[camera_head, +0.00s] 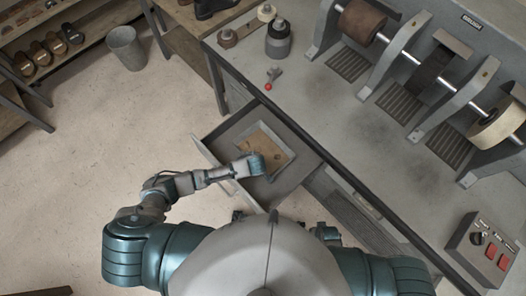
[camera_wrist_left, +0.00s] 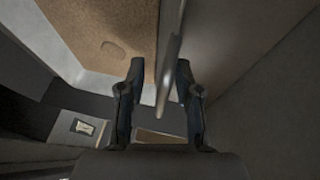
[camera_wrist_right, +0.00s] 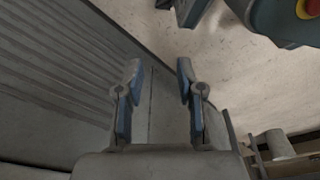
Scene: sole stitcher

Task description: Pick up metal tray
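The metal tray (camera_head: 289,157) is a grey, shallow rectangular tray with a brown, cork-like inside. It lies in a pulled-out drawer (camera_head: 216,133) under the workbench. My left gripper (camera_head: 256,164) is over the tray's near side in the head view, covering part of it. In the left wrist view its fingers (camera_wrist_left: 160,70) are apart, with the tray's thin upright wall (camera_wrist_left: 172,45) between them, nearer the right finger. My right gripper (camera_wrist_right: 158,68) is open and empty in the right wrist view. My body mostly hides it in the head view.
A bin (camera_head: 127,48) stands on the floor. The floor left of the drawer is clear.

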